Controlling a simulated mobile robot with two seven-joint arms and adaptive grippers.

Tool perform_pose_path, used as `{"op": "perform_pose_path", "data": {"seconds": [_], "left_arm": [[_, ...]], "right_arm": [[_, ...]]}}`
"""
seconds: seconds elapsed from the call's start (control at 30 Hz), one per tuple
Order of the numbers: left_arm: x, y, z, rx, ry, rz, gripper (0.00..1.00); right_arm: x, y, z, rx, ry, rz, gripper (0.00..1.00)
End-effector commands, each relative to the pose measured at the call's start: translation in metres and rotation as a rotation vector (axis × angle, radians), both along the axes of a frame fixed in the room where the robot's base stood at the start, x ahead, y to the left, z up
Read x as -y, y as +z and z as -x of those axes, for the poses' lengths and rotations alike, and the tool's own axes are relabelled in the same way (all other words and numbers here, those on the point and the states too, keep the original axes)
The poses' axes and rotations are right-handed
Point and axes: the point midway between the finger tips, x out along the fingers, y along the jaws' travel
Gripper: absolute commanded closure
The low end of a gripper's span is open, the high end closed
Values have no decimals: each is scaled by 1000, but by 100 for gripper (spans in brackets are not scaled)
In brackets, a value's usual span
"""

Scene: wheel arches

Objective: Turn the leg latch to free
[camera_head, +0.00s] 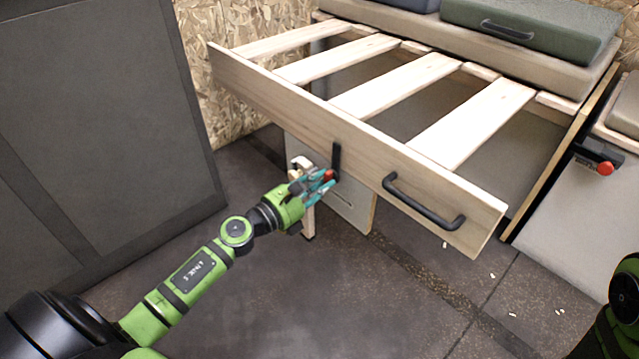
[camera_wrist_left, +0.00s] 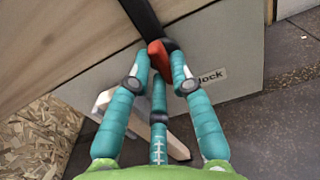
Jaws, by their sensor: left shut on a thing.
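The leg latch is a black bar with a red end (camera_head: 327,173) on the front board of the slatted wooden bed frame (camera_head: 290,105). The black bar (camera_head: 336,155) stands roughly upright against the board. In the left wrist view the red end (camera_wrist_left: 158,57) sits between the teal fingertips. My left gripper (camera_head: 322,182) is shut on the red end; it also shows in the left wrist view (camera_wrist_left: 160,65). A label (camera_wrist_left: 211,77) beside it reads "lock", partly covered by a finger. My right gripper is not in view; only part of my right arm shows at the right edge.
A black handle (camera_head: 423,203) sticks out from the front board, right of the latch. A panel (camera_head: 345,205) and wooden leg hang below the board. Another latch with a red knob (camera_head: 605,168) is at the right. The floor in front is mostly clear.

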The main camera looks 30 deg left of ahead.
Motion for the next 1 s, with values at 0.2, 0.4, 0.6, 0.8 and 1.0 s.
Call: {"op": "perform_pose_path", "data": {"seconds": [0.2, 0.4, 0.6, 0.8, 1.0], "left_arm": [[0, 0, 0, 4, 0, -10, 100], [0, 0, 0, 4, 0, -10, 70], [0, 0, 0, 3, 0, -8, 54], [-1, 0, 1, 1, 0, -7, 54], [-7, -2, 21, -1, 0, -6, 54]], "right_arm": [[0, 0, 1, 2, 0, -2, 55], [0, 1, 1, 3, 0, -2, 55], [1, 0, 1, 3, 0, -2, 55], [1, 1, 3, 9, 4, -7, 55], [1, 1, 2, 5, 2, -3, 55]]}}
